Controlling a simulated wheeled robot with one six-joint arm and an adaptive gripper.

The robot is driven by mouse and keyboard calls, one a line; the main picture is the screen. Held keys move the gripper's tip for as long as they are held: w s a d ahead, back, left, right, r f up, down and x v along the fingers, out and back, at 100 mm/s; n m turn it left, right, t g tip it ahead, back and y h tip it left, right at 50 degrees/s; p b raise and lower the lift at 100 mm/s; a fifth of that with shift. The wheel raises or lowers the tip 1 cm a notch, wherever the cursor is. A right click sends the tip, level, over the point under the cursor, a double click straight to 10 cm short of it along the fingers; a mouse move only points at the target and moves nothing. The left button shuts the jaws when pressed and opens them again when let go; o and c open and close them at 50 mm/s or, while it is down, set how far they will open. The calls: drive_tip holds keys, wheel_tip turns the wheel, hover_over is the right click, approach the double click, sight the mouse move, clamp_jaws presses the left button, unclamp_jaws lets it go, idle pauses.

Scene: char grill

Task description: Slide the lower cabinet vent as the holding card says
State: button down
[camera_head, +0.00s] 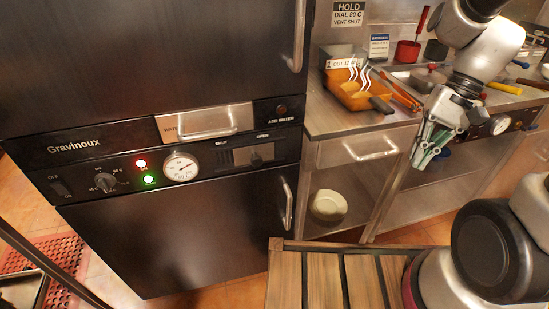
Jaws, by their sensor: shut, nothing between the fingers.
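The vent (250,155) is on the black control panel of the dark cabinet, between the labels SHUT on the left and OPEN on the right. Its lighter slide plate (262,153) appears to sit toward the OPEN side, with dark slots showing at the left. The holding card (348,13) on the back wall reads HOLD, DIAL 80 C, VENT SHUT. My gripper (421,160) is shut and empty, pointing down in front of the steel counter, well to the right of the vent and apart from it.
A water drawer (205,123) with a protruding handle is just above the vent. The lower door handle (286,204) sticks out below right. An orange tray (358,92) stands on the counter (325,119). A slatted wooden surface (325,280) is in front. The space before the panel looks clear.

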drive_tip(key=w+a+f+m+g+y, duration=0.1)
drive_tip(key=w+a+f+m+y, duration=0.15)
drive_tip(key=a, duration=0.35)
drive_tip(key=w+a+f+m+g+y, duration=0.1)
drive_tip(key=a+f+m+y, duration=0.25)
drive_tip(key=a, duration=0.25)
drive_tip(key=w+a+r+m+t+y, duration=0.2)
drive_tip(key=w+a+m+y, duration=0.1)
drive_tip(key=w+a+m, duration=0.3)
drive_tip(key=shift+w+a+r+m+t, duration=0.2)
drive_tip(key=shift+a+m+t, duration=0.1)
drive_tip(key=shift+a+m, duration=0.1)
approach(253, 162)
drive_tip(key=a+f, duration=0.1)
drive_tip(key=f, duration=0.1)
drive_tip(key=a+f, duration=0.2)
drive_tip(key=shift+a+f, duration=0.15)
drive_tip(key=shift+a, duration=0.1)
drive_tip(key=shift+s+a, duration=0.3)
drive_tip(key=shift+a, duration=0.55)
drive_tip(key=shift+s+a, duration=0.3)
drive_tip(key=shift+a, duration=0.55)
drive_tip(key=shift+s+a, duration=0.25)
drive_tip(key=shift+a, duration=0.65)
